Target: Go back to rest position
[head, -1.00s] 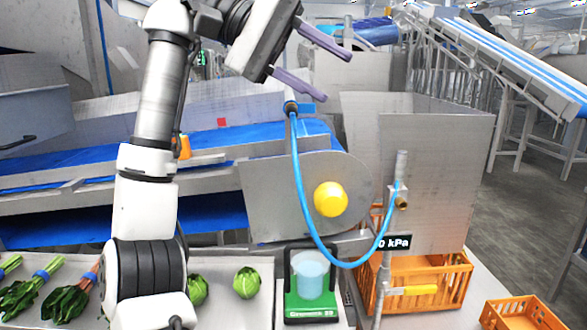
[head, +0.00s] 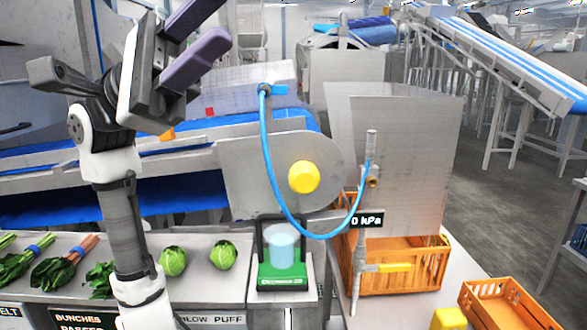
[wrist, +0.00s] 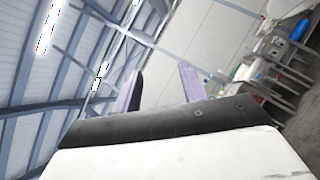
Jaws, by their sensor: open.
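My gripper (head: 196,40) is raised high at the upper left of the head view, with its purple fingers apart and nothing between them. It is well above the counter and touches nothing. In the wrist view my gripper (wrist: 160,88) shows its two fingers spread and empty, pointing toward the roof and a far wall. My arm stands upright in front of the left part of the counter and hides some of what lies behind it.
Leafy bunches (head: 62,263) and two green heads (head: 222,255) lie on the metal counter. A green scale (head: 281,278) with a clear beaker, a blue hose (head: 268,160), an orange crate (head: 398,283) and a smaller orange crate (head: 492,307) stand to the right. Air around my gripper is clear.

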